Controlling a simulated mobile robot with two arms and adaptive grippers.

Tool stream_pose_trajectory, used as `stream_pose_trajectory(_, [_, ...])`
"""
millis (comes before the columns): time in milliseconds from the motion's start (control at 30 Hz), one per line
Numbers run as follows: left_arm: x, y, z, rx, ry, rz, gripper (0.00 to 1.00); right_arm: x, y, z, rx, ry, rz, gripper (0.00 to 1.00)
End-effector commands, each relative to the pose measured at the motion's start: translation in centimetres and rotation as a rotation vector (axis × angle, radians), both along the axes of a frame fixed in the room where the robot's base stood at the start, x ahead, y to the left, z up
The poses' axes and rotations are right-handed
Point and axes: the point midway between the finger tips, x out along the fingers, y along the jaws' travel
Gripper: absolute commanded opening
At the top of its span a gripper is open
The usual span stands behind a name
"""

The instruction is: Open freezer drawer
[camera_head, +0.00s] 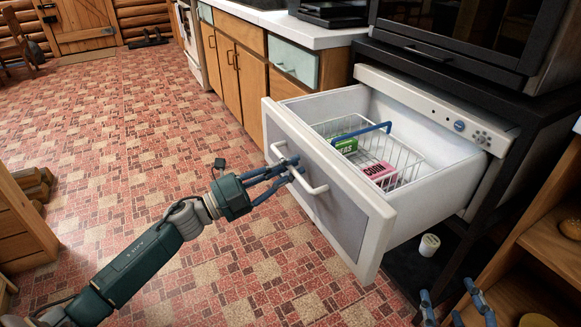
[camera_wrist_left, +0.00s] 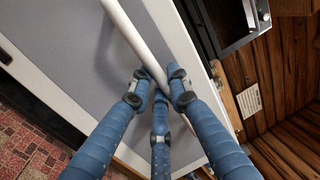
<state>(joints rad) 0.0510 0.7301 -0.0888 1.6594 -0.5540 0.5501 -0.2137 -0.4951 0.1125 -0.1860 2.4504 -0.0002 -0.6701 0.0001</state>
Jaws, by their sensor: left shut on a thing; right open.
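The white freezer drawer (camera_head: 375,222) stands pulled well out of its housing, with a grey front panel. A wire basket inside it (camera_head: 403,158) has a blue handle and holds a green box (camera_head: 345,144) and a pink box (camera_head: 378,171). My left gripper (camera_head: 293,168) is shut on the white bar handle (camera_head: 312,188) on the drawer front. In the left wrist view its blue fingers (camera_wrist_left: 160,88) close around the handle (camera_wrist_left: 135,38). My right gripper (camera_head: 453,303) is open at the bottom right, apart from the drawer, and only partly in view.
Wooden cabinets (camera_head: 232,62) run along the wall left of the freezer. A black appliance (camera_head: 458,32) stands above it. A small white cup (camera_head: 429,244) is under the drawer. Wooden shelves (camera_head: 552,240) stand at the right. The tiled floor before the drawer is clear.

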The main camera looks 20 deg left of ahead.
Motion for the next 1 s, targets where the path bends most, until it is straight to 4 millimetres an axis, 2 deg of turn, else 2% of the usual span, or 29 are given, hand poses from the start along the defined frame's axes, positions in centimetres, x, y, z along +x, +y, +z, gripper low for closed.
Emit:
stream_pose_trajectory(67, [0.0,0.0,0.1,0.000,-0.001,-0.001,0.00,0.0,0.0,0.0,0.000,0.000,0.000,0.62])
stream_pose_trajectory(100, [0.0,0.0,0.1,0.000,-0.001,-0.001,0.19,0.0,0.0,0.0,0.000,0.000,0.000,0.62])
stream_pose_trajectory(167, [0.0,0.0,0.1,0.000,-0.001,-0.001,0.31,0.0,0.0,0.0,0.000,0.000,0.000,0.62])
stream_pose_trajectory(200, [0.0,0.0,0.1,0.000,-0.001,-0.001,0.33,0.0,0.0,0.0,0.000,0.000,0.000,0.62])
stream_pose_trajectory(567, [-0.4,0.4,-0.2,0.000,0.002,0.001,0.33,0.0,0.0,0.0,0.001,-0.002,0.001,0.62])
stream_pose_trajectory(667, [-1.5,1.2,-0.6,0.001,0.003,0.002,0.33,0.0,0.0,0.0,0.001,-0.002,0.001,0.62])
stream_pose_trajectory(1000, [-7.0,5.4,-1.9,0.001,0.004,0.001,0.33,0.0,0.0,0.0,0.000,-0.002,0.000,0.62])
